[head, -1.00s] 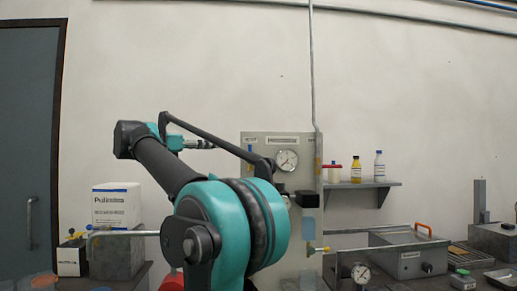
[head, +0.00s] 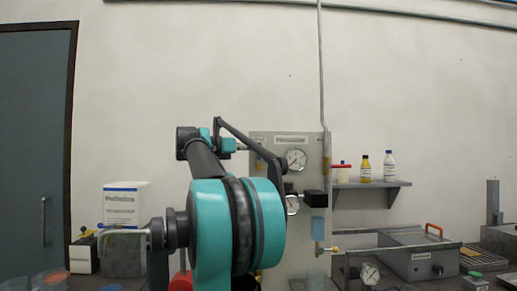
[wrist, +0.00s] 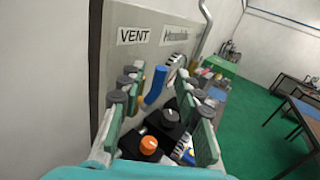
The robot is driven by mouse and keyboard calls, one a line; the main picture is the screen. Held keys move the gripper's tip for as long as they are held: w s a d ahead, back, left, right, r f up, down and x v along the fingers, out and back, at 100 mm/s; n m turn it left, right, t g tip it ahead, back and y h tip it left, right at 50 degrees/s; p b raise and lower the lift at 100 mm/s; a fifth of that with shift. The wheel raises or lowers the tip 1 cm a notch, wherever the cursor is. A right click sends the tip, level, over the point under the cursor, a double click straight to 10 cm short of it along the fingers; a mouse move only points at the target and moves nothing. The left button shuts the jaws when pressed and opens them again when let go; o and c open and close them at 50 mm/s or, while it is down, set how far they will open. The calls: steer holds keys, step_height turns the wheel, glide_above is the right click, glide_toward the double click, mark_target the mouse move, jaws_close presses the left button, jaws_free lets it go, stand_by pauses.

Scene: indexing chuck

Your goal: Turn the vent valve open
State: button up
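The vent valve's blue handle (wrist: 155,86) shows in the wrist view, below a VENT label (wrist: 134,35) on the grey panel. It hangs down with a slight tilt. My gripper (wrist: 160,98) is open, with one finger on each side of the view. The handle appears between the fingers, nearer the left one, and I see no clear contact. In the head view my gripper end (head: 229,145) is at the panel's left edge, partly behind my arm. The handle is not clear there.
The panel (head: 262,140) carries two gauges, the upper one (head: 295,159) uncovered. A shelf (head: 365,185) with bottles is to the right. A white box (head: 122,205) stands left.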

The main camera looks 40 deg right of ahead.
steer(key=shift+d, duration=1.1)
jaws_close()
